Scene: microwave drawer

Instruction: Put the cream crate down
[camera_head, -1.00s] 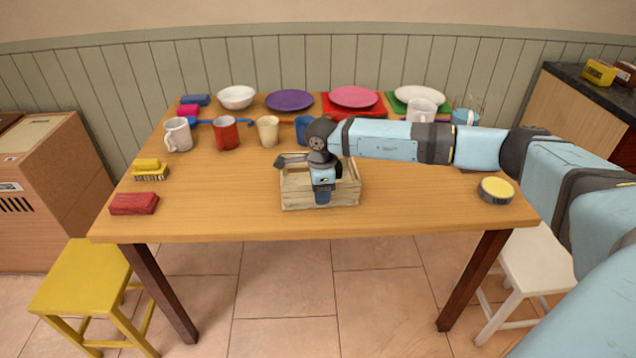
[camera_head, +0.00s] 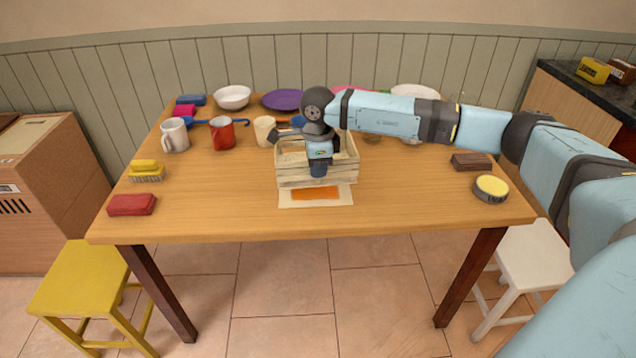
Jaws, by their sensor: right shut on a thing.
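The cream crate (camera_head: 293,176) is a slatted wooden box near the middle of the table (camera_head: 230,205). My right gripper (camera_head: 319,170) points down at the crate's front wall and is shut on it; the fingertips are partly hidden. The crate appears lifted above the table, level as far as I can tell. A cream sheet with an orange patch (camera_head: 316,193) lies on the table, showing below the crate's front edge. My left gripper is not in view.
Mugs, including a red one (camera_head: 221,133), stand behind left, with plates along the back. A red block (camera_head: 132,204) and yellow brush (camera_head: 147,171) lie at left. A brown block (camera_head: 472,161) and yellow-topped tin (camera_head: 490,188) are at right. The front table strip is clear.

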